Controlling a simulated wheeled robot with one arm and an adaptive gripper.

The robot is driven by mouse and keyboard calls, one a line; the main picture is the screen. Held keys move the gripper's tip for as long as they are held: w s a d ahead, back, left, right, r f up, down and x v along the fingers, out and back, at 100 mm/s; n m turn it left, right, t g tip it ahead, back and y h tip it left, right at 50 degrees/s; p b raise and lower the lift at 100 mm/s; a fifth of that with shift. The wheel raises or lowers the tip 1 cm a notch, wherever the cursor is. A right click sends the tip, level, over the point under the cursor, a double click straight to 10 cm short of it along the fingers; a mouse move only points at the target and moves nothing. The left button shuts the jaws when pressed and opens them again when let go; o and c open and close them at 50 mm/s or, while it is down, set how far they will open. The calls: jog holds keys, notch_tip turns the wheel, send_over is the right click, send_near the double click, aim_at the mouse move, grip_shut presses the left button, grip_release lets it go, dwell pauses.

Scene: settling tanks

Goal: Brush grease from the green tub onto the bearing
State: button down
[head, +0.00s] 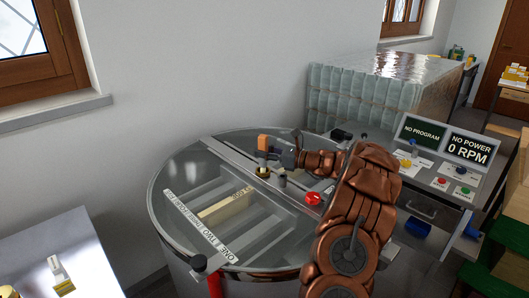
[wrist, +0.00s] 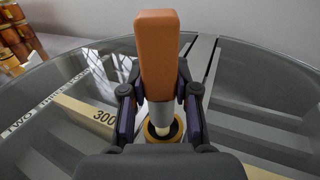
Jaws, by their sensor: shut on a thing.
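My gripper (head: 280,154) is shut on a brush with an orange handle (wrist: 156,55) and holds it above the round tank. The orange handle (head: 263,142) also shows in the head view. In the wrist view the brush's pale lower end points down into the brass ring of the bearing (wrist: 177,127). I cannot tell whether the tip touches it. In the head view the brass bearing (head: 262,172) sits on the bar across the tank, just below the gripper. I cannot make out the green tub for sure in either view.
The round tank (head: 180,245) has a clear top with a labelled strip (head: 200,228) and crossbars. A red round part (head: 313,198) lies right of the gripper. A control desk with signs (head: 468,149) stands at the right, stacked clear blocks (head: 360,95) behind.

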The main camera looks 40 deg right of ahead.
aim_at(263, 135)
jog(key=shift+w+a+p, duration=0.1)
jog(key=shift+w+p, duration=0.2)
jog(key=shift+w, duration=0.25)
jog(key=shift+s, duration=0.8)
jog(key=shift+w+p, duration=0.4)
jog(key=shift+w, duration=0.35)
jog(key=shift+s, duration=0.75)
jog(key=shift+w+p, duration=0.3)
jog(key=shift+w, duration=0.05)
dwell(0.4)
jog(key=shift+r, duration=0.25)
jog(key=shift+r+p, duration=2.85)
jog(key=shift+r, duration=1.45)
